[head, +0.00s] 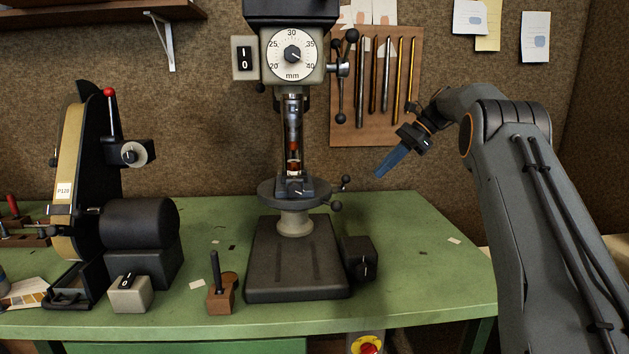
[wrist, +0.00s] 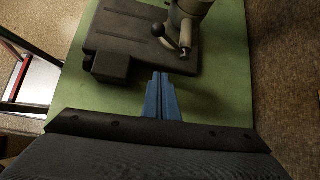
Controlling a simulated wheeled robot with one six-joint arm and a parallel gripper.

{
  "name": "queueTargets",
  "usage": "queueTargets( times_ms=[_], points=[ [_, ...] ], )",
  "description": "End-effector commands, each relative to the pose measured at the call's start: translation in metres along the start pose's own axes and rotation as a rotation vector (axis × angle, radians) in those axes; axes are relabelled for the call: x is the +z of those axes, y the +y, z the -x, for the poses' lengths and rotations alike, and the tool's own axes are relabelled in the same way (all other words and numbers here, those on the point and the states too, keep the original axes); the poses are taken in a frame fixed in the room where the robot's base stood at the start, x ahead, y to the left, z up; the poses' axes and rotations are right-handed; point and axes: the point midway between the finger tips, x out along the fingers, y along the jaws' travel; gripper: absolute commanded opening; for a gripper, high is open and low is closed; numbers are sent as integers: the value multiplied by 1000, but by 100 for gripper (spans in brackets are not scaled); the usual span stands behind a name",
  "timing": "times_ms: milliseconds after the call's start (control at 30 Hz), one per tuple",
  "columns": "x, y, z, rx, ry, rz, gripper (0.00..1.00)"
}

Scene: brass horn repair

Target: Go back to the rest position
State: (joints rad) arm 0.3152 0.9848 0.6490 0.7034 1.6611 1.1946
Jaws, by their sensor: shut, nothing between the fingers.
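My gripper (head: 380,173) is in the air above the right part of the green bench, to the right of the drill press. Its blue fingers point down and to the left in the head view. In the wrist view the two blue fingers of my gripper (wrist: 161,76) lie side by side, shut and empty. They are apart from the press and its handles.
The drill press (head: 293,190) stands mid-bench; its base (wrist: 110,35) shows in the wrist view. A belt sander (head: 140,228) stands left. A tool board (head: 372,138) hangs behind. The green bench top (head: 440,270) is mostly clear at right.

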Motion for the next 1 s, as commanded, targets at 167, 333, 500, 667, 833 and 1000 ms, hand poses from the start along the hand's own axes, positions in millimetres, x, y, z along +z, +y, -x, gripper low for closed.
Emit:
queueTargets(
  times_ms=[167,333,500,667,833,1000],
  points=[
    [6,22,-30,19,99,112,0],
    [4,62,-60,58,214,262,0],
    [1,119,-88,127,321,443,0],
    [-2,184,-111,212,408,639,0],
    [-7,264,-132,319,479,870,0],
    [-12,348,-150,432,525,1124,0]
  ],
)
